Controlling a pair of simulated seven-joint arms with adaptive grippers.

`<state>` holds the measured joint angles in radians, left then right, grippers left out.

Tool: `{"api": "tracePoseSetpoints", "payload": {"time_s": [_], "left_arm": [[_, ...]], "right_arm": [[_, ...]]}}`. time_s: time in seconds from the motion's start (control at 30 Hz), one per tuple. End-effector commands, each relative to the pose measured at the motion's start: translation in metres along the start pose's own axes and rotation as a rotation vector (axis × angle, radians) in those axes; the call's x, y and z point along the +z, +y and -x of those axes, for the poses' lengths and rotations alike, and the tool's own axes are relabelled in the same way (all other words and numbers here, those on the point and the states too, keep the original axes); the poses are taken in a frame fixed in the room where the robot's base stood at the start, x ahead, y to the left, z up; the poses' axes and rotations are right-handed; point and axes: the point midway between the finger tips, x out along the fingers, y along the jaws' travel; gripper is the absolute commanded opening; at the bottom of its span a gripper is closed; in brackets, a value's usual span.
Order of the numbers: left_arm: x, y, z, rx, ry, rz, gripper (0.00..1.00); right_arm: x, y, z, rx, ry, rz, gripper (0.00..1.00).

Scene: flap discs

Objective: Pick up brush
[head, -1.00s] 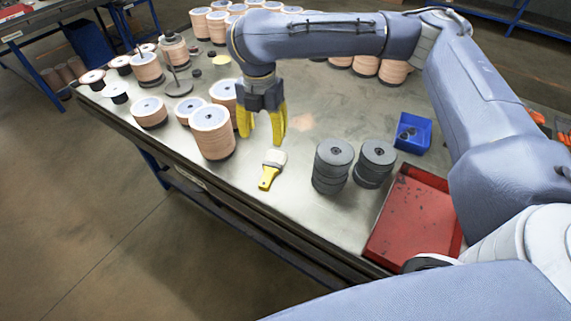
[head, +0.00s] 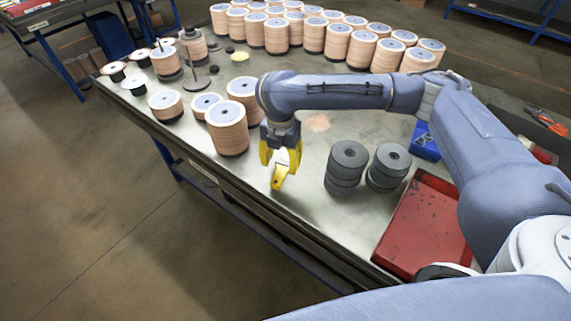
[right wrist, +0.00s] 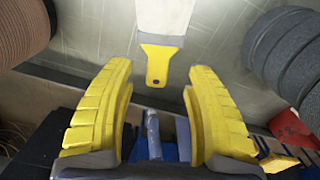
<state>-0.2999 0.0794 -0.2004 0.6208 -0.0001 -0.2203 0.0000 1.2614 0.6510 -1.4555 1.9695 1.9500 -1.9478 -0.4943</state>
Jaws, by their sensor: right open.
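The brush (head: 279,180) lies on the metal table near its front edge, with a yellow handle and a pale head. In the head view, my right gripper (head: 280,158) is over it and hides part of it. In the right wrist view, the brush's yellow handle (right wrist: 158,62) points down the picture, between the tips of the open yellow fingers (right wrist: 160,75), with a gap on each side. The pale head lies beyond the fingertips, cut off by the frame. My left gripper is in neither view.
Tan disc stacks (head: 227,132) stand left of the gripper. Two grey disc stacks (head: 347,165) stand to its right, beside a red tray (head: 425,225) and a partly hidden blue bin (head: 424,143). Many tan stacks (head: 337,42) line the back.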

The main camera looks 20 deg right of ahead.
Motion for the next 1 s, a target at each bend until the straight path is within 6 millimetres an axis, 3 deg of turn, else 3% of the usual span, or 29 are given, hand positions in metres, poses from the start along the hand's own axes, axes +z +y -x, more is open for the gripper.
{"api": "tracePoseSetpoints", "payload": {"time_s": [0.17,0.6,1.0], "left_arm": [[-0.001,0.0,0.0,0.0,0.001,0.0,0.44],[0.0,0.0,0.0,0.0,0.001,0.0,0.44],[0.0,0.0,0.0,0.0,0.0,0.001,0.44]], "right_arm": [[-0.001,0.0,-0.006,-0.001,0.002,0.0,0.54],[0.0,0.002,-0.048,-0.001,0.002,-0.002,0.54],[0.0,0.002,-0.054,0.0,0.0,-0.001,0.54]]}}
